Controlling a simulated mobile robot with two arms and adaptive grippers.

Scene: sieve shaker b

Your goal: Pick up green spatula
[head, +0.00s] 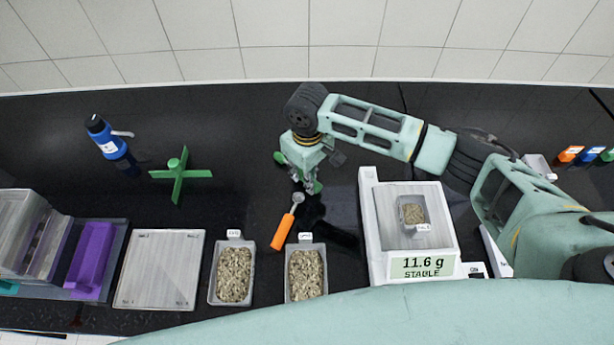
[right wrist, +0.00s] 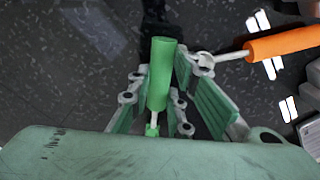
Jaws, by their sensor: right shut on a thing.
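The green spatula shows in the right wrist view as a green cylindrical handle (right wrist: 160,72) between the finger pads, with a thin pale shaft below it. My right gripper (head: 306,181) is shut on the green spatula, over the dark bench. It also shows in the right wrist view (right wrist: 162,88). I cannot tell whether the spatula touches the bench. My left gripper is not in view.
An orange-handled spatula (head: 284,232) lies close by. Two sample trays (head: 250,246) (head: 289,262) stand in front. A balance (head: 379,272) reading 11.6 g stands right. A green cross-shaped stand (head: 182,174) and blue bottle (head: 112,146) are left. The bench between stand and gripper is clear.

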